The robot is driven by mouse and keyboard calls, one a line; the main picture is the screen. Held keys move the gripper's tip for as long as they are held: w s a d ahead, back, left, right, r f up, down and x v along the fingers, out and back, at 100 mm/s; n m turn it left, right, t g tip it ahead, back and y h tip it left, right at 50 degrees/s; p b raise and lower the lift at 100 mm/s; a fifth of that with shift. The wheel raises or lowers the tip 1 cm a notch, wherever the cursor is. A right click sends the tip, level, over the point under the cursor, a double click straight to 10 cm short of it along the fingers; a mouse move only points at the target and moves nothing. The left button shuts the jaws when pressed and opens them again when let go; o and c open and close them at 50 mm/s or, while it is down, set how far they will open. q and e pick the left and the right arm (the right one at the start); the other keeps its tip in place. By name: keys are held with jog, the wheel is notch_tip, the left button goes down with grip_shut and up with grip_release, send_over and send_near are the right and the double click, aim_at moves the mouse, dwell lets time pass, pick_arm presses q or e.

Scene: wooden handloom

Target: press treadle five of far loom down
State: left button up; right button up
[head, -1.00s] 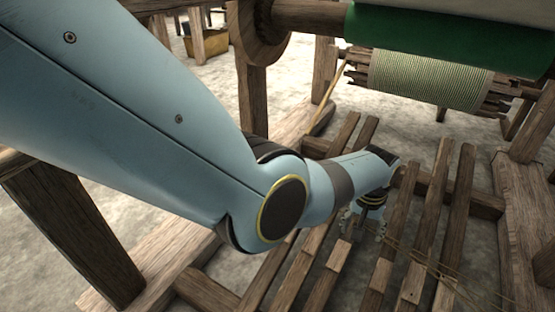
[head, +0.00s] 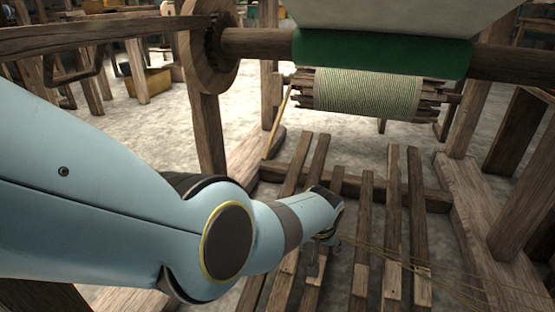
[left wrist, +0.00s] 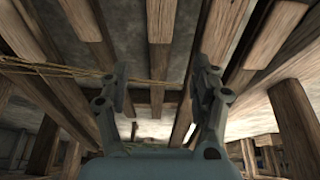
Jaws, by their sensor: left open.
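The treadles are several long wooden slats side by side under the loom, among them a left one (head: 310,165), a middle one (head: 363,215) and the rightmost one (head: 417,205). The slats carry no visible numbers, so I cannot tell which is treadle five. My left gripper (head: 328,240) is low among the slats, left of the middle one, partly hidden by its wrist. In the left wrist view it (left wrist: 162,68) is open, with a slat (left wrist: 158,45) showing between its fingers. I cannot tell whether it touches that slat. My right gripper is not in view.
Thin cords (head: 400,262) run across the right-hand slats. A side beam (head: 475,215) lies to the right. Above are a green cloth roller (head: 380,52) and a striped warp beam (head: 368,92). A wooden post (head: 207,135) stands left of the treadles, with bare floor around.

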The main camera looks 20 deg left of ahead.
pick_arm(q)
jog(key=a+r+t+p, duration=0.4)
jog(key=a+r, duration=0.1)
jog(key=r, duration=0.6)
jog(key=a+r+t+p, duration=0.4)
jog(key=a+r+t, duration=0.1)
jog(key=r, duration=0.5)
jog(key=shift+w+a+r+t, duration=0.2)
jog(key=shift+a+r+t, duration=0.1)
jog(key=shift+a+r, duration=0.1)
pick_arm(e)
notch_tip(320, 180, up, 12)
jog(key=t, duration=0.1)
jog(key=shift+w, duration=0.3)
